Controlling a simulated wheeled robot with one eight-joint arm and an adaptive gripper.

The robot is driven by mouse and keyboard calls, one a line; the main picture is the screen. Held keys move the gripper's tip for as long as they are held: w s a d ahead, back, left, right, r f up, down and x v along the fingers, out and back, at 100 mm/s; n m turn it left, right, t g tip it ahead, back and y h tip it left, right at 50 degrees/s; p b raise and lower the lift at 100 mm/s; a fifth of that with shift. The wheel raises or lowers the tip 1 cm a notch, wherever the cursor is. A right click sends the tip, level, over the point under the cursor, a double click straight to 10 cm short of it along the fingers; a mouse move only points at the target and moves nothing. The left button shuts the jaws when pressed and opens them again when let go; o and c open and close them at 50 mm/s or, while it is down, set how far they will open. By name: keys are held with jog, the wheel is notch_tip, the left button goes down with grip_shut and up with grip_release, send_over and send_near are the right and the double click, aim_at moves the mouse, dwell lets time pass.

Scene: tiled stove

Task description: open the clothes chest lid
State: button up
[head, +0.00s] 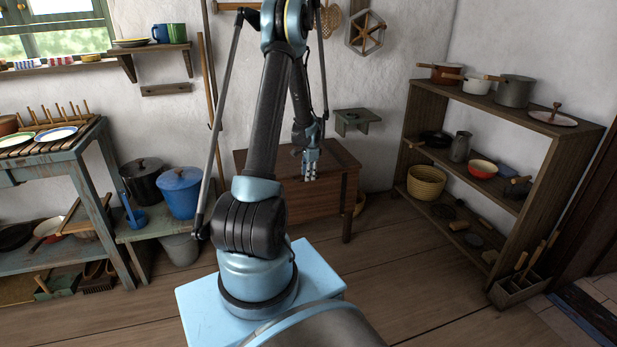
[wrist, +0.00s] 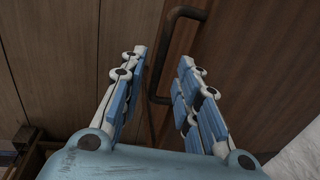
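The wooden chest (head: 322,207) stands on legs against the back wall in the head view. Its lid (head: 341,157) looks shut, partly hidden behind my arm. My gripper (head: 311,172) is over the near side of the chest, fingers pointing down. In the wrist view my gripper (wrist: 163,62) has its two fingers spread apart. A dark bent bar handle (wrist: 158,75) on the brown wood (wrist: 60,60) shows in the gap between the fingertips. I see no finger closed on it, and cannot tell whether the fingertips reach around it.
A wall shelf (head: 362,118) hangs above the chest. Open shelving (head: 568,131) with pots stands at the right. A low bench (head: 150,234) with a blue pot (head: 180,194) stands left of the chest. Floor (head: 430,285) is clear at front right.

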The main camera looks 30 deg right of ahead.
notch_tip(320, 180, up, 10)
jog(key=s, duration=0.1)
jog(key=shift+s+a+r, duration=0.2)
jog(key=shift+s+r, duration=0.05)
jog(key=shift+s, duration=0.15)
jog(key=shift+a, duration=0.1)
dwell(0.4)
